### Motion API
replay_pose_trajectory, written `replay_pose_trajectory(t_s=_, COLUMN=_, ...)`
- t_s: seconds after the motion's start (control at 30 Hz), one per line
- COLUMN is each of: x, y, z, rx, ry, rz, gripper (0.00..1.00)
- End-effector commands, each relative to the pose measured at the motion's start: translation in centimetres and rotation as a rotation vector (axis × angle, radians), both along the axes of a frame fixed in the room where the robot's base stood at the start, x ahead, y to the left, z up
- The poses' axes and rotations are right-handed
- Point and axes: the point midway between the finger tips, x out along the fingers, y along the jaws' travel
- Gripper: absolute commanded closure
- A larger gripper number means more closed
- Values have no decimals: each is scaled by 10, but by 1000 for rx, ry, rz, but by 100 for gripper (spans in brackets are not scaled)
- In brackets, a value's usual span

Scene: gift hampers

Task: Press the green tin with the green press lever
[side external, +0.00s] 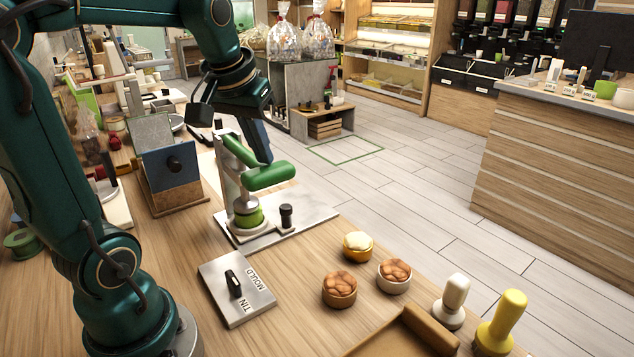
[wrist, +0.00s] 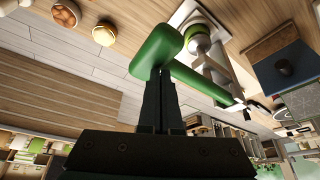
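The green tin (side external: 249,217) stands on the round base of the press, under its grey press head (side external: 245,204), which appears to rest on it. The green press lever (side external: 270,177) is lowered, its thick handle to the right above the metal base plate. My gripper (side external: 264,158) points down at the handle from above. In the wrist view its two dark fingers (wrist: 157,92) are close together, with their tips against or just behind the lever handle (wrist: 156,52). Nothing shows held between them. The exact contact is partly hidden. The tin also shows in the wrist view (wrist: 199,30).
A "TIN MOULD" plate (side external: 237,289) with a black knob lies in front of the press. Small filled tins (side external: 340,289) and a white and a yellow stamp (side external: 501,322) stand at the right. A blue-fronted box (side external: 172,175) stands left of the press. A black knob (side external: 286,215) rises from the base plate.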

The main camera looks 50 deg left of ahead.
Motion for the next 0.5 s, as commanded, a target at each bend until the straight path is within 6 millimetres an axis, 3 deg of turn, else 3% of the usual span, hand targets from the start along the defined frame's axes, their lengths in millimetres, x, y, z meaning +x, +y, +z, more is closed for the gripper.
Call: replay_pose_trajectory(t_s=0.5, x=1, y=0, z=36, rx=1, ry=-6, rz=-1, gripper=100)
